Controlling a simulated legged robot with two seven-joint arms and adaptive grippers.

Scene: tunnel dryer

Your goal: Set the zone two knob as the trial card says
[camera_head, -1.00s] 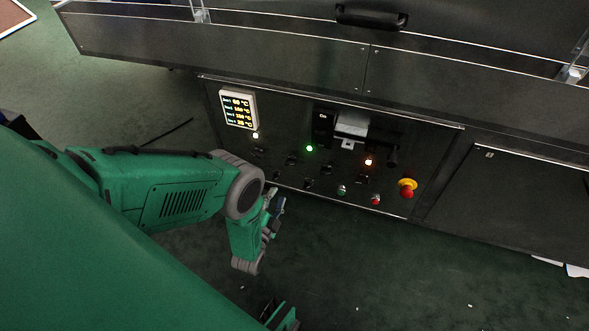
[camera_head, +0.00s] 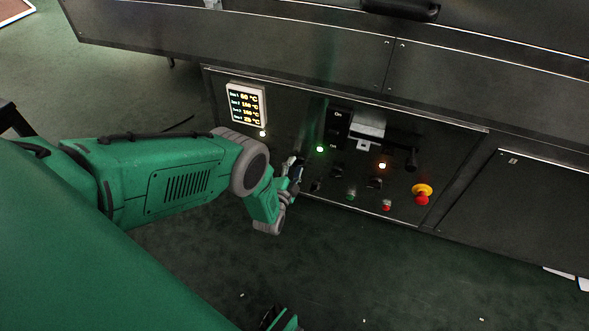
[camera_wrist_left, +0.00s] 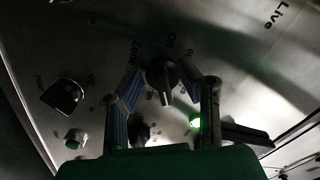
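In the head view the control panel (camera_head: 300,110) is on the front of the dark machine. My left gripper (camera_head: 297,168) is at the panel's lower left and hides part of the knobs there. In the left wrist view my left gripper (camera_wrist_left: 162,85) is open, one finger on each side of a dark knob (camera_wrist_left: 164,78). Contact cannot be told. A "Zone" label is beside this knob; its number is not readable. Another dark knob (camera_wrist_left: 62,97) is to the left. A lit display (camera_head: 246,104) lists zone temperatures. I cannot make out a trial card.
A red and yellow emergency stop (camera_head: 422,194) sticks out at the panel's right. The green floor (camera_head: 400,285) in front is clear apart from small scraps.

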